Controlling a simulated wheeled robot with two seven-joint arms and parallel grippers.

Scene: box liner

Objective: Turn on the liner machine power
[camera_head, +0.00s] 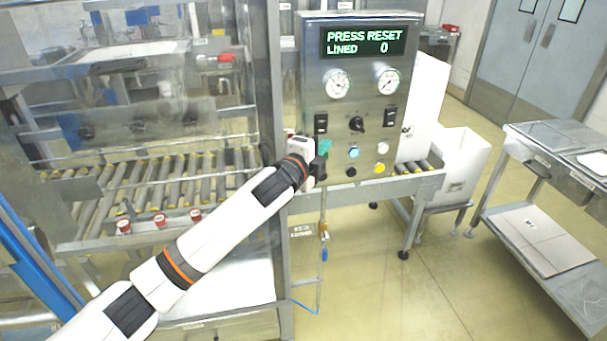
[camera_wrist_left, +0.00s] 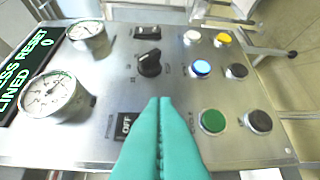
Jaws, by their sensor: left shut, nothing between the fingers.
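The liner machine's steel control panel (camera_head: 310,80) has a lit display (camera_head: 363,41) reading "PRESS RESET" and "LINED 0". A black rocker switch (camera_head: 320,124) sits at its left; in the left wrist view this rocker (camera_wrist_left: 127,126) reads "OFF". A second rocker (camera_head: 390,116) is at the right, with a black rotary knob (camera_head: 356,124) between them. My left gripper (camera_head: 325,148) is at the panel's lower left, its teal fingers (camera_wrist_left: 164,102) shut and empty, close beside the OFF rocker. Contact cannot be told. My right gripper is not in view.
Two gauges (camera_head: 337,84) sit below the display. Several buttons are low on the panel: a blue one (camera_wrist_left: 200,68) looks lit, and a green one (camera_wrist_left: 212,120) is near my fingers. A roller conveyor (camera_head: 170,185) runs left; a steel cart (camera_head: 540,225) stands right.

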